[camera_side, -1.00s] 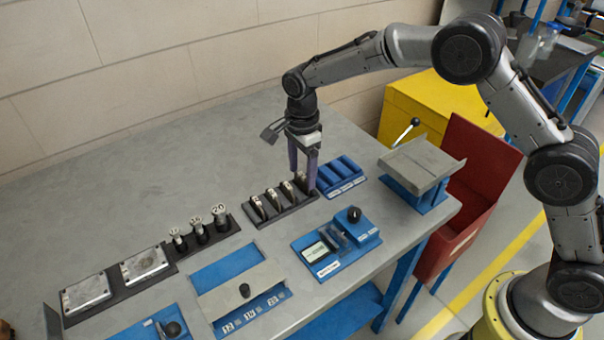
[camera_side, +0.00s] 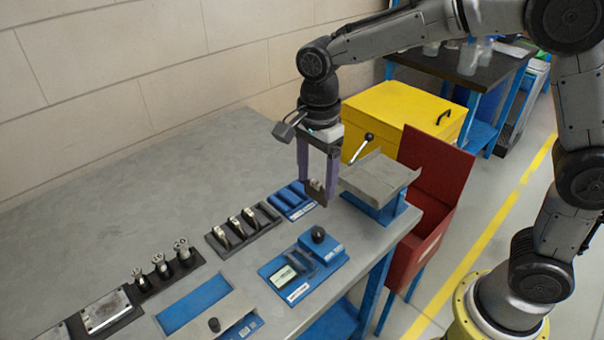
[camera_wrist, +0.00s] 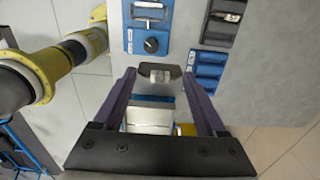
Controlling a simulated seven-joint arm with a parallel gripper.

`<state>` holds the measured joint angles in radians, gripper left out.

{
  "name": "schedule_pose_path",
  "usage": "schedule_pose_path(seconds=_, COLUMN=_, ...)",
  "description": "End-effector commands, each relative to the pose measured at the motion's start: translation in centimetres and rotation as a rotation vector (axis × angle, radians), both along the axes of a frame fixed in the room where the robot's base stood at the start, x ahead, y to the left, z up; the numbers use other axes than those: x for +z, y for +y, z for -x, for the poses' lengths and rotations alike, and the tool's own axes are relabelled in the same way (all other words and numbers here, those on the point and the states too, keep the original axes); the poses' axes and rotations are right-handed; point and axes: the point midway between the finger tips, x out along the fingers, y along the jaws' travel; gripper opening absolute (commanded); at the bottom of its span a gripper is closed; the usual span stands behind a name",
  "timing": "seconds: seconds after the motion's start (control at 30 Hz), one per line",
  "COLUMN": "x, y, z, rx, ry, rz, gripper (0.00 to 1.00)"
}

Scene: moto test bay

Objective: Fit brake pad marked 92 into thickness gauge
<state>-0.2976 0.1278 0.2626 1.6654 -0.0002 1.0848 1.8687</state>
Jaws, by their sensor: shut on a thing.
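My gripper (camera_side: 318,184) is shut on a brake pad (camera_side: 316,195) and holds it above the bench, clear of the surface. The pad also shows between the fingertips in the wrist view (camera_wrist: 160,75); its marking is not readable. The thickness gauge (camera_side: 278,268), a blue block with a small display, a slot and a black knob, stands on the bench below and to the left of my gripper. It shows at the top of the wrist view (camera_wrist: 131,42). The dark pad rack (camera_side: 217,245) holds three pads upright, and its right end slot is empty.
A grey sloped plate on a blue stand (camera_side: 378,180) is just right of my gripper, with a red bin (camera_side: 432,180) beyond. Round-headed parts (camera_side: 161,264) stand in a holder at left.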

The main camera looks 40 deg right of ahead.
Motion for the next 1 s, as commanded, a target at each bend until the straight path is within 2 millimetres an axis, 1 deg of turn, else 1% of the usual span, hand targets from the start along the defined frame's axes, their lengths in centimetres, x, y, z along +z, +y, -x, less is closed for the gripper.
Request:
schedule_pose_path(seconds=0.2, x=-2.8, y=4.0, z=1.8, rx=0.008, ry=0.004, rz=0.001, gripper=0.16)
schedule_pose_path(seconds=0.3, x=-4.0, y=5.5, z=2.4, rx=0.006, ry=0.003, rz=0.001, gripper=0.16)
schedule_pose_path(seconds=0.4, x=-4.8, y=6.4, z=2.8, rx=0.003, ry=0.002, rz=0.0, gripper=0.16)
schedule_pose_path(seconds=0.67, x=-6.2, y=6.6, z=2.9, rx=0.0, ry=0.002, rz=0.0, gripper=0.16)
schedule_pose_path(seconds=1.0, x=-8.9, y=6.6, z=2.9, rx=0.0, ry=0.002, rz=0.0, gripper=0.16)
